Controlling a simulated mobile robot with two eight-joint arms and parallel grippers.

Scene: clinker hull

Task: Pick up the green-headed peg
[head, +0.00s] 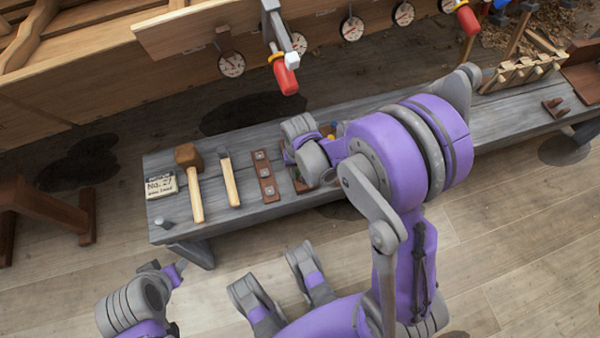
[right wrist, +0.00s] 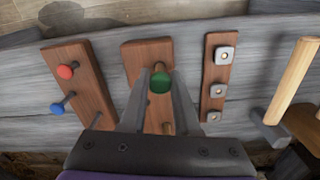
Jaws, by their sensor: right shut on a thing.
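My right gripper (right wrist: 162,80) is shut on this peg. In the head view my right wrist (head: 308,158) is low over the bench and hides the peg and the fingertips. My left gripper (head: 165,270) is at the lower left, away from the bench, its fingers too small to read.
A board (right wrist: 90,85) beside it holds a red-headed peg (right wrist: 65,72) and a blue-headed peg (right wrist: 57,108). A strip with metal plates (head: 265,176), a chisel-like tool (head: 229,180) and a mallet (head: 190,172) lie on the grey bench (head: 215,218). The hull (head: 90,75) stands behind.

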